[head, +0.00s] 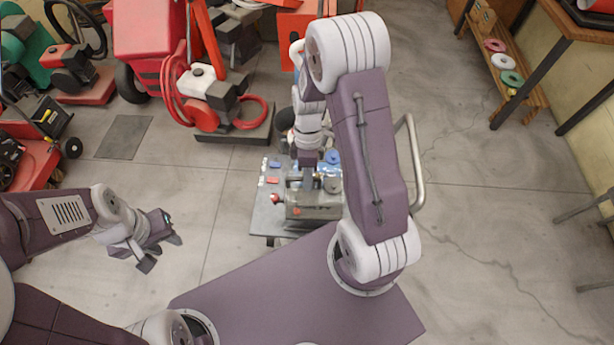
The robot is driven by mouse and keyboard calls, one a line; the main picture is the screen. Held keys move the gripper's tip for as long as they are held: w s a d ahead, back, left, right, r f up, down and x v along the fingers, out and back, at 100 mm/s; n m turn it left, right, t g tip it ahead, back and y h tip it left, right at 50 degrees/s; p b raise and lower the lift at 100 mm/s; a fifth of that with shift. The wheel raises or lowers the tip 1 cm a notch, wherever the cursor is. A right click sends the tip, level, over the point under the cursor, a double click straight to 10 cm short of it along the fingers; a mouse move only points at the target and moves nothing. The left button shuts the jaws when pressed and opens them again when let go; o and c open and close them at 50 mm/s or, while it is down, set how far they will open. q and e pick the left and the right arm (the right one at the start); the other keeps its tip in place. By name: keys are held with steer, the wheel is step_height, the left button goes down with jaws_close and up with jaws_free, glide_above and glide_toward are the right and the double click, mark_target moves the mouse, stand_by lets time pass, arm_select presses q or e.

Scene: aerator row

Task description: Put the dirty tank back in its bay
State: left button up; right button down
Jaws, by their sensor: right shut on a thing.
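A grey-brown boxy tank (318,212), which looks like the dirty tank, is at the grey cart (262,222) in the middle, with a small red part on its left side. My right gripper (308,185) reaches down from above and is shut on the top of this tank. The arm hides part of the grip, and I cannot tell whether the tank touches the cart top. My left gripper (160,253) is open and empty over bare floor at the left. I cannot make out the bay.
Red machines (150,45) stand at the back left. A wooden shelf (505,60) is at the right.

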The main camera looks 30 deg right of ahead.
steer(key=shift+f, duration=0.15)
step_height(320, 180, down, 5)
steer(key=b, duration=0.5)
steer(key=shift+s+d+p, duration=0.1)
steer(key=shift+p, duration=0.25)
stand_by(0.9)
steer(key=shift+f+b, duration=0.75)
steer(key=shift+f, duration=0.35)
stand_by(0.3)
steer(key=c, duration=1.3)
jaws_free()
steer(key=shift+c, duration=0.2)
steer(key=v, duration=0.9)
